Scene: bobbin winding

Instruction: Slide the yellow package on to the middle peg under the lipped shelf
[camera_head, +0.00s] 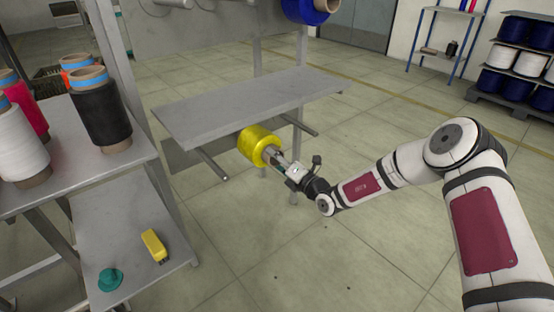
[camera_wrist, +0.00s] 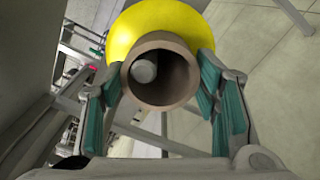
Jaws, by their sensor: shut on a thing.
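The yellow package (camera_head: 255,145), wound on a brown tube (camera_wrist: 164,95), is under the front edge of the grey lipped shelf (camera_head: 245,105), between two bare pegs: a left peg (camera_head: 213,165) and a right peg (camera_head: 300,123). My gripper (camera_head: 277,157) is shut on the tube's near end. In the wrist view its teal-padded fingers (camera_wrist: 160,78) sit on both sides of the tube. The round grey end of the middle peg (camera_wrist: 144,71) shows within the tube's bore, toward the upper left. How far the peg reaches into the tube is hidden.
A table (camera_head: 90,180) at left holds white, red and black packages. A lower shelf (camera_head: 140,240) has a yellow block (camera_head: 154,246) and a green item (camera_head: 110,279). A blue package (camera_head: 305,10) hangs above. The floor at centre right is clear.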

